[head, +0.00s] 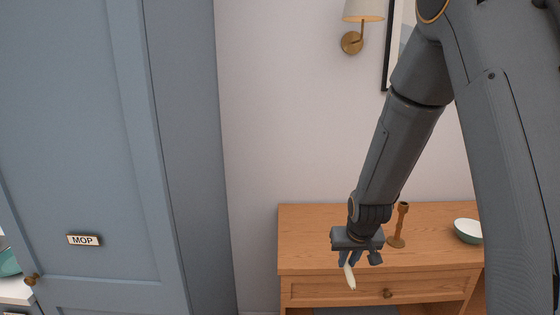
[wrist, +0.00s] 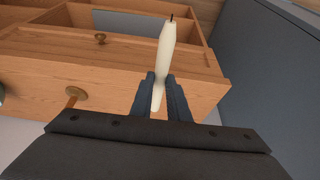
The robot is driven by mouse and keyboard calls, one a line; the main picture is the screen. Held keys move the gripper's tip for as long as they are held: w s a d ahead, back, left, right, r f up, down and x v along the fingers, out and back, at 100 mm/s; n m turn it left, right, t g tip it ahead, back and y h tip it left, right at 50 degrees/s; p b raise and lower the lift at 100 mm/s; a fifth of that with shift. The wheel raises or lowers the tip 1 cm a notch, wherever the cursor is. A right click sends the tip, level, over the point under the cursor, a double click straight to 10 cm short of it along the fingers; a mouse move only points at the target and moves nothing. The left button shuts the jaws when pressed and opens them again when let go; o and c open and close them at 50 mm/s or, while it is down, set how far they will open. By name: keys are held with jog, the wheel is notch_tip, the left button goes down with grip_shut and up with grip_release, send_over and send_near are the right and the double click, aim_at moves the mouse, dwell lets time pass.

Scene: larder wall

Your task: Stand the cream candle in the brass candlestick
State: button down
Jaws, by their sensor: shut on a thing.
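My gripper (head: 349,258) is shut on the cream candle (head: 350,277), in front of and left of the candlestick. The candle hangs tilted below the jaws in the head view. In the wrist view the fingers (wrist: 160,77) grip the candle (wrist: 166,48) near its wickless end, and the dark wick points away from the jaws. The brass candlestick (head: 401,226) stands upright on the wooden dresser top, its cup empty as far as I can see. Its base and part of its stem show at the left of the wrist view (wrist: 75,92).
The wooden dresser (head: 310,228) has a drawer with a brass knob (head: 387,293). A green and white bowl (head: 468,231) stands right of the candlestick. A tall blue cupboard (head: 185,150) labelled MOP is at left. A wall lamp (head: 352,42) hangs above. The dresser top's left part is clear.

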jog(key=s+f, duration=0.8)
jog(key=f, duration=0.4)
jog(key=b+x, duration=0.9)
jog(key=b, duration=0.1)
jog(key=shift+f, duration=0.3)
jog(key=shift+a, duration=0.1)
